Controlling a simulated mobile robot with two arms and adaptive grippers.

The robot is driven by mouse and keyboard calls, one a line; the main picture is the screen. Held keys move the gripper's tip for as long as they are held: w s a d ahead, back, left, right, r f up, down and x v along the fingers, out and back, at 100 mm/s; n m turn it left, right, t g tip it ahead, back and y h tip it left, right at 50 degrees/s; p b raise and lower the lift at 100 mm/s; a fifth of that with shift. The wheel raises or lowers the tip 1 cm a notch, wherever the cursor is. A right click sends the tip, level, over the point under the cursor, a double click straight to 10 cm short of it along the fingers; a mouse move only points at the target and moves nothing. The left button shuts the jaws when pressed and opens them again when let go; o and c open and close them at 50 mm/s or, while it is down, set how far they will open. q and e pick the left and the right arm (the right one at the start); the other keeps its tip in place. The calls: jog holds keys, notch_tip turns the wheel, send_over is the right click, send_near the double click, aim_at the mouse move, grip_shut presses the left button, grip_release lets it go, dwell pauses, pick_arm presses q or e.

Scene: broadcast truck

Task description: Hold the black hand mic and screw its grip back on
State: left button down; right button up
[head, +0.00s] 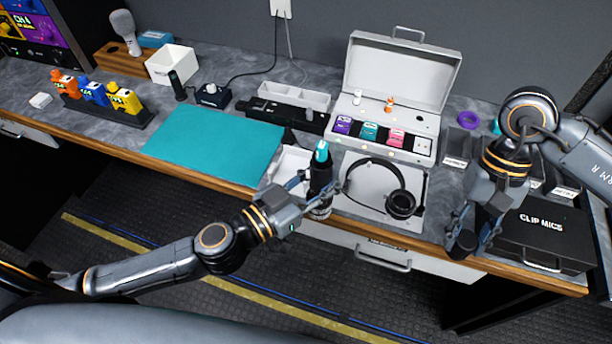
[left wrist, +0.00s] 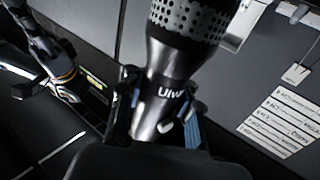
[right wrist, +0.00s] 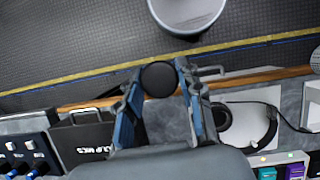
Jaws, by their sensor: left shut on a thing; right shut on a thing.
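The black hand mic (head: 321,174) is upside down and close to upright above the counter's front edge, with a teal piece (head: 321,151) showing at its top end. My left gripper (head: 314,190) is shut around its body. In the left wrist view the mic's tapered body (left wrist: 160,105) sits between the blue finger pads, with the perforated metal head (left wrist: 192,22) beyond. My right gripper (head: 474,238) is shut on the dark cylindrical grip (head: 462,243), in front of the counter and well right of the mic. The right wrist view shows the grip's round black end (right wrist: 158,80) between the fingers.
Headphones (head: 400,204) lie on a pale tray right of the mic. An open white case (head: 385,120) stands behind. A black "CLIP MICS" case (head: 540,235) sits near my right gripper. A teal mat (head: 213,147) lies left. Open floor lies in front of the counter.

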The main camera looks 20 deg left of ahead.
dwell(0.3)
jog(key=shift+a, duration=0.1)
jog(key=w+a+r+m+t+y, duration=0.1)
jog(key=w+a+r+m+y, duration=0.3)
jog(key=a+r+m, duration=0.55)
notch_tip(320, 180, up, 9)
jog(key=m+t, duration=0.3)
jog(key=m, duration=0.5)
send_over(331, 161)
jog(key=shift+f, duration=0.1)
jog(key=shift+f, duration=1.9)
jog(key=shift+n+t+y, duration=0.25)
jog(key=shift+t+y, duration=0.05)
jog(key=shift+f, duration=0.75)
